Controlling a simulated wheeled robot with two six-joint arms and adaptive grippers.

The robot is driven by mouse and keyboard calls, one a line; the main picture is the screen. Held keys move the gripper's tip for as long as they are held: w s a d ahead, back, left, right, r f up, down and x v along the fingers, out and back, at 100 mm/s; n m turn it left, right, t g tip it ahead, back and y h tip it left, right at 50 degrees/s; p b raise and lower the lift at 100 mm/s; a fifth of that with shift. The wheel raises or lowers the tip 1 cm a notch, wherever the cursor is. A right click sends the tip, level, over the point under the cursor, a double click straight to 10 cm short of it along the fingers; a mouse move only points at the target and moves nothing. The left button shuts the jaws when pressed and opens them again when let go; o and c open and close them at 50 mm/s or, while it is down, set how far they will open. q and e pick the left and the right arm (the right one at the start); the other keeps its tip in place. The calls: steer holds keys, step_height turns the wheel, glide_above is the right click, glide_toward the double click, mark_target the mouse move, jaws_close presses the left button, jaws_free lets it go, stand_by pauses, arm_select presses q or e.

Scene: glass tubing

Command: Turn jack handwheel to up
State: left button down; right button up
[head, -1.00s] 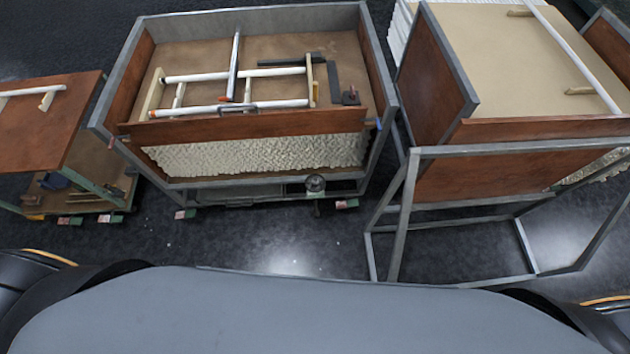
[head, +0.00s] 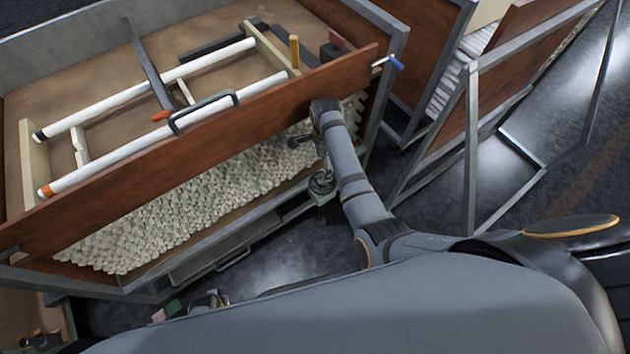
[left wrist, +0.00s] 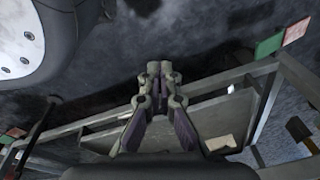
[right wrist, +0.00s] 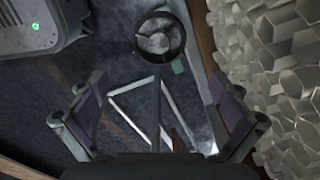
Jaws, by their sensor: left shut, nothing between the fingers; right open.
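The jack handwheel (head: 321,184) is a small dark round wheel low at the front of the framed crate, below my right arm's wrist. In the right wrist view the handwheel (right wrist: 160,37) shows as a dark ring around a grey centre, ahead of the fingers. My right gripper (right wrist: 158,88) is open, with its fingers wide apart and nothing between them. It appears apart from the wheel; the exact gap is unclear. My left gripper (left wrist: 160,70) is shut and empty, low near the crate's underframe. In the head view it is only partly visible at the lower left.
White tubes (head: 125,150) on a wooden frame lie on top. A metal stand (head: 472,150) is at the right. Dark floor (head: 330,245) is open in front.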

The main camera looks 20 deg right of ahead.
steer(key=b, duration=0.2)
glide_above(322, 185)
steer(key=w, duration=0.2)
steer(key=f, duration=0.5)
steer(key=shift+s+d+f, duration=0.1)
steer(key=shift+s+d, duration=0.1)
steer(key=shift+d, duration=0.15)
step_height(322, 185, down, 5)
steer(key=shift+f+b, duration=0.2)
steer(key=shift+b, duration=0.75)
arm_select(q)
steer(key=w+d+r, duration=0.3)
steer(key=w+r, duration=0.2)
steer(key=r, duration=0.4)
steer(key=shift+w, duration=0.25)
arm_select(e)
steer(key=shift+s+r, duration=0.1)
steer(key=c, duration=1.9)
